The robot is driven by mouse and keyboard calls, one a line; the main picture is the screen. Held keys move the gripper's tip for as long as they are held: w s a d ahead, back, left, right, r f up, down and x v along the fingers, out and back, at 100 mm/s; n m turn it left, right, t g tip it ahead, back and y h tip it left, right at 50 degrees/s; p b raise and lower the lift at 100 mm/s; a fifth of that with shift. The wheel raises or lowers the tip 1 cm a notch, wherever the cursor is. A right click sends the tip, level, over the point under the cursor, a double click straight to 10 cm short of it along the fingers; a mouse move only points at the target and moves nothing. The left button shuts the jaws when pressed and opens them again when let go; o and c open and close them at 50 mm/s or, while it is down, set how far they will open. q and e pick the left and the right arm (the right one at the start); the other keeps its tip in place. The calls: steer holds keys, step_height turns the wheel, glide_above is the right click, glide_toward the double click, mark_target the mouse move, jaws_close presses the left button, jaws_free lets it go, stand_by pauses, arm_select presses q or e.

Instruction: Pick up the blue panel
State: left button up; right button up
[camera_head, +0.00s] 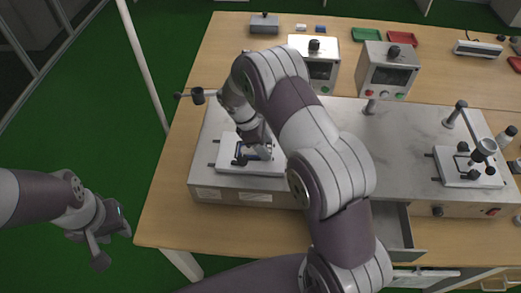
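A panel with a blue edge (242,146) lies on the white plate of the left test fixture (230,167), partly hidden by my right gripper. My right gripper (260,153) reaches down over this plate, right at the panel. Its fingers are small and partly covered, so I cannot tell whether they are shut or touch the panel. A small blue piece (320,28) also lies at the back of the table. My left gripper (106,248) hangs over the green floor, left of the table and away from the objects. Its finger opening is unclear.
Two control boxes (372,77) stand behind the grey bench unit (340,118). A second fixture (468,178) is at the right. Green (367,34) and red (402,39) trays lie at the back. An open drawer (398,222) is at the front, beside my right arm.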

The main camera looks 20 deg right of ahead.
steer(key=shift+c, duration=0.4)
steer(key=shift+w+r, duration=0.1)
steer(key=shift+r, duration=0.25)
step_height(320, 180, up, 4)
steer(key=shift+f+p, duration=0.2)
steer(key=shift+p, duration=0.4)
steer(key=s+d+r+b, duration=0.2)
steer(key=s+d+r, duration=0.4)
steer(key=s, duration=0.4)
steer(key=shift+r+b, duration=0.3)
steer(key=shift+r, duration=0.05)
steer(key=shift+d, duration=0.1)
steer(key=shift+f+b, duration=2.25)
steer(key=shift+f, duration=1.8)
